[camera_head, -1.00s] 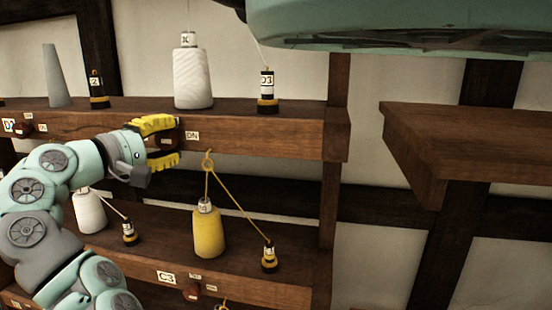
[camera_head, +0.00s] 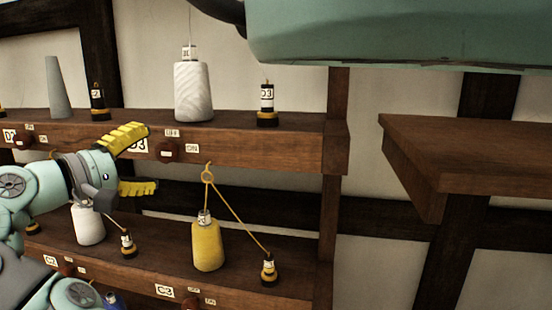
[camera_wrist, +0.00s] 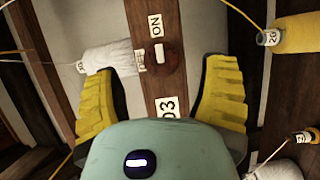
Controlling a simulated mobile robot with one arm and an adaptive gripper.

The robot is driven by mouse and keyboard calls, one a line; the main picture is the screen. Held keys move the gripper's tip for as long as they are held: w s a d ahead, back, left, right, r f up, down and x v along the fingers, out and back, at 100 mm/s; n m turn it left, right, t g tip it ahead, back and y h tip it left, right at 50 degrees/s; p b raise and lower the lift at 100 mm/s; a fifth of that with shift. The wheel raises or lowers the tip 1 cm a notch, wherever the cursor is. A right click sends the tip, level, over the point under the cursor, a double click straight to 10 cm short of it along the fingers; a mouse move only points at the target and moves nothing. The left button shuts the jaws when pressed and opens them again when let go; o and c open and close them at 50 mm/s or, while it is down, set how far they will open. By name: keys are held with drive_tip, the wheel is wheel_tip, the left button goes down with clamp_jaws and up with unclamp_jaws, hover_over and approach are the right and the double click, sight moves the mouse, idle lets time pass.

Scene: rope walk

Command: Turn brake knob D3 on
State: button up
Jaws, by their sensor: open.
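Brake knob D3 (camera_head: 167,151) is a dark red-brown round knob on the front of the upper shelf beam. Its plate (camera_head: 138,146) is on its left, the OFF label (camera_head: 172,132) above and the ON label (camera_head: 192,149) to the right. My gripper (camera_head: 152,158) is open and empty, with yellow ribbed fingers, just before the knob. In the wrist view its fingers (camera_wrist: 162,70) are spread on either side of the knob, apart from it.
A white yarn cone (camera_head: 193,92) and the D3 bobbin (camera_head: 267,104) stand on the shelf above. A yellow cone (camera_head: 208,246) with a taut cord stands below. A wooden ledge (camera_head: 480,150) juts out at right.

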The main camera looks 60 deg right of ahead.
drive_tip(key=a, duration=0.7)
drive_tip(key=shift+a, duration=0.15)
drive_tip(key=shift+w, duration=0.1)
